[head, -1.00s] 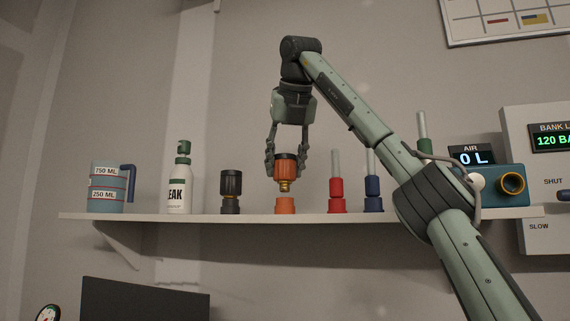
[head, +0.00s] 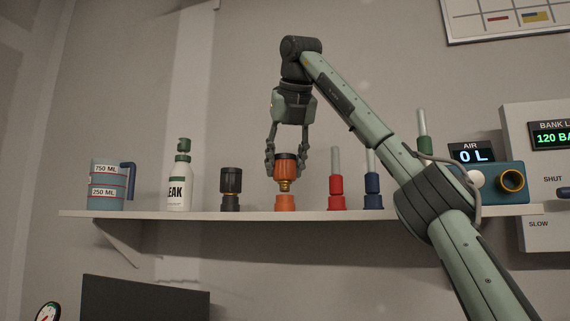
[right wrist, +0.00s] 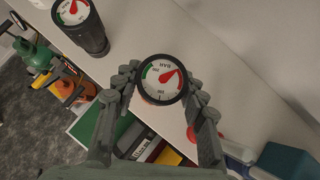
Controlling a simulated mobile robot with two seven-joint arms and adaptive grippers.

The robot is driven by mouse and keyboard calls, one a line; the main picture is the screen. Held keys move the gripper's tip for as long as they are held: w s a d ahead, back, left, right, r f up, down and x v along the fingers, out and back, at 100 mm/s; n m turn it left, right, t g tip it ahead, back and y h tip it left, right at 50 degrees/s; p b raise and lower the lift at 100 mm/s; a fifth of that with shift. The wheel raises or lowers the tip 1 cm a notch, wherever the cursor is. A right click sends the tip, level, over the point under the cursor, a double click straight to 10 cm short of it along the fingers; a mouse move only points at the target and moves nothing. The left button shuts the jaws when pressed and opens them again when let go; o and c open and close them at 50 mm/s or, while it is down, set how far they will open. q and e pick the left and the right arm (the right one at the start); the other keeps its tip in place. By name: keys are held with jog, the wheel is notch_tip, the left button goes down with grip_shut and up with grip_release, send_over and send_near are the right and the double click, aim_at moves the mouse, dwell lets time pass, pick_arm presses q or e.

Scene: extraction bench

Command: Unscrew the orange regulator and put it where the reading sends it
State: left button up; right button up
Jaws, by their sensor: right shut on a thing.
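The orange regulator (head: 285,167) has a dark cap on an orange body, with a brass neck below it. It stands upright above an orange base (head: 285,202) on the wall shelf (head: 250,213). My right gripper (head: 286,165) comes from above and is shut on the regulator, one finger on each side. In the right wrist view the regulator's round gauge (right wrist: 162,79) faces up between the fingers. Its red needle lies on the red part of the scale; the exact value is too small to read. My left gripper is not in view.
A black regulator (head: 231,187) stands left of the orange one, with a leak bottle (head: 180,178) and a blue mug (head: 107,186) beyond. Red (head: 336,190) and blue (head: 372,190) fittings stand close right. An air meter (head: 472,155) reads 0 L.

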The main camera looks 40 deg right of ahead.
jog(key=shift+f+b, duration=0.85)
jog(key=shift+f, duration=0.25)
jog(key=o, duration=1.5)
jog(key=v, duration=1.2)
jog(key=shift+r, duration=0.1)
